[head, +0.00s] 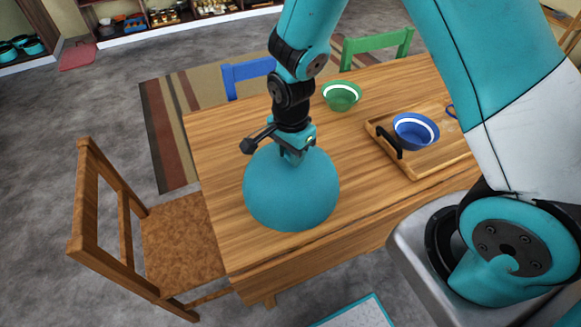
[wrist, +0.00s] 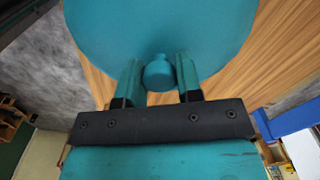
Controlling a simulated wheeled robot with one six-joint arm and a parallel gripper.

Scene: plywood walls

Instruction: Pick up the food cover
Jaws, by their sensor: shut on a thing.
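The food cover (head: 290,195) is a teal dome over the near left part of the wooden table, close to its front edge. My gripper (head: 297,150) is right above the dome's top. In the wrist view the food cover (wrist: 158,30) fills the upper middle, and its round knob sits between the two teal fingers of my gripper (wrist: 159,75). The fingers are shut on the knob. I cannot tell whether the dome's rim touches the table. What lies under the dome is hidden.
A green bowl (head: 342,96) stands behind the dome on the table (head: 225,150). A wooden tray (head: 432,160) with a blue bowl (head: 415,131) is at the right. A wooden chair (head: 180,235) stands at the left; blue (head: 247,72) and green (head: 378,43) chairs stand behind.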

